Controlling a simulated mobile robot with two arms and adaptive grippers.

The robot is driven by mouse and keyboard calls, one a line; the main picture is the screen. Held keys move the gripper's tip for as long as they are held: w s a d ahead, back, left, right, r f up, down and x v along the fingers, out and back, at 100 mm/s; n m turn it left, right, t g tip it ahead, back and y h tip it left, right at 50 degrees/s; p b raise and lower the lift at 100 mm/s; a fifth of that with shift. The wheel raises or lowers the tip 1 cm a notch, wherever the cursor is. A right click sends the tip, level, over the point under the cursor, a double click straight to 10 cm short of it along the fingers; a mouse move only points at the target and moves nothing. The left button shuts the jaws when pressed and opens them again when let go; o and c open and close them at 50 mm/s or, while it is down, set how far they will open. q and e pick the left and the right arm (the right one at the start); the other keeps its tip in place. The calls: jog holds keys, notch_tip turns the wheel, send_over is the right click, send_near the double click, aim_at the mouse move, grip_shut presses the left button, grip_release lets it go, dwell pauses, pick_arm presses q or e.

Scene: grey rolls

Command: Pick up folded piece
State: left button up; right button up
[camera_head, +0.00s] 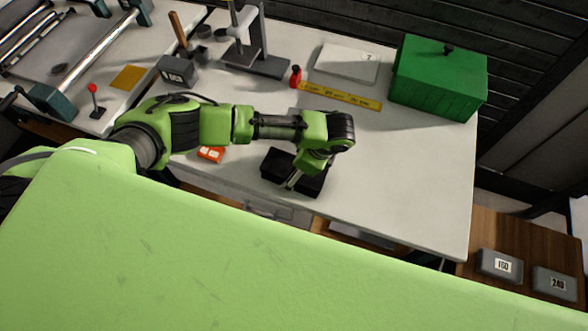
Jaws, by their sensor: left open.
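My left arm reaches in from the left over the white-topped workbench (420,185). My left gripper (293,179) points down at the bench near its front edge, with its black fingers spread open. A thin light metallic strip shows between the fingers; I cannot tell whether it is a folded piece or part of the gripper. No folded piece can be made out clearly, and the gripper and arm cover part of the bench. My right gripper is not in view.
An orange box (211,154) lies left of the gripper. The bench's right side is clear.

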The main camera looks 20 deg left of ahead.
pick_arm(q)
jog(key=c, duration=1.3)
